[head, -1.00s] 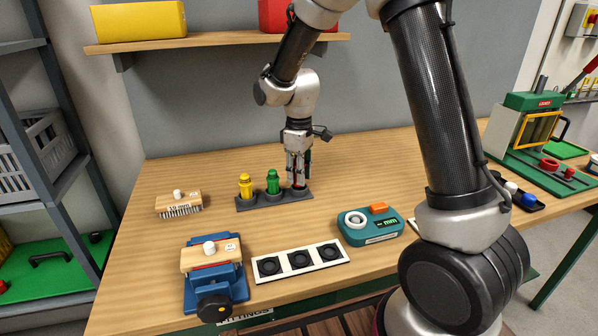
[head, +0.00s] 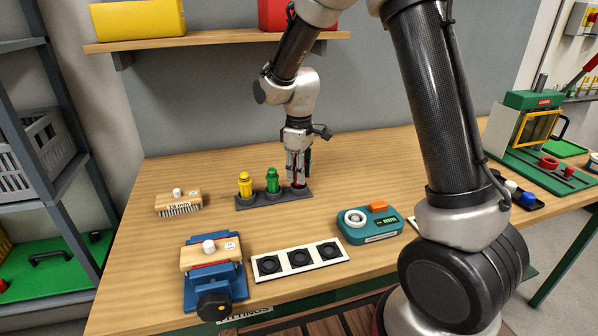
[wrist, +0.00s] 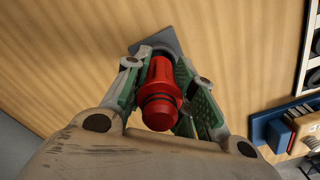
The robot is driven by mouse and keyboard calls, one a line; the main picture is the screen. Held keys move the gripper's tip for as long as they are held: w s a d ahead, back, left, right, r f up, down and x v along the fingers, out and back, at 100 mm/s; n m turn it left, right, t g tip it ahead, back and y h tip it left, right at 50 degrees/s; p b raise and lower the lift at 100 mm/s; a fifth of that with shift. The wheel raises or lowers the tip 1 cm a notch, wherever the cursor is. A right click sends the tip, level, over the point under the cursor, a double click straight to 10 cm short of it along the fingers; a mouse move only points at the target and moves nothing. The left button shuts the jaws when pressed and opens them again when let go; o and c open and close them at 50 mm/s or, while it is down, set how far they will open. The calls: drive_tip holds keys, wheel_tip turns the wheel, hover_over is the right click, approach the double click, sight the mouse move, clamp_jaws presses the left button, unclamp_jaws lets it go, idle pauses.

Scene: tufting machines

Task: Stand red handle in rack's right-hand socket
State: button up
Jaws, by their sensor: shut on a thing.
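The dark grey rack (head: 256,203) lies on the bench in the head view. A yellow handle (head: 245,186) stands in its left socket and a green handle (head: 272,182) in its middle socket. My gripper (head: 298,178) points down over the rack's right end, shut on the red handle. Only a sliver of red shows between the fingers there. In the wrist view the red handle (wrist: 160,95) sits between both fingers, in line with the rack's grey end (wrist: 168,40). Its lower end and the right-hand socket are hidden, so I cannot tell how deep it sits.
A wooden brush (head: 179,204) lies left of the rack. In front are a blue clamp fixture (head: 232,281), a white plate with black round recesses (head: 325,263) and a teal gauge (head: 384,231). A shelf (head: 220,42) hangs behind. Bare bench lies right of the rack.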

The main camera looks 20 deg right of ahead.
drive_tip(key=shift+f, duration=0.75)
idle(0.4)
drive_tip(key=shift+f, duration=0.3)
drive_tip(key=shift+s+f, duration=0.25)
drive_tip(key=shift+f, duration=0.1)
idle(0.6)
drive_tip(key=o, duration=1.1)
drive_tip(key=shift+w+f, duration=0.1)
drive_tip(key=shift+f, duration=0.05)
drive_tip(key=shift+w+r, duration=0.15)
drive_tip(key=shift+r, duration=0.05)
drive_tip(key=o, duration=0.4)
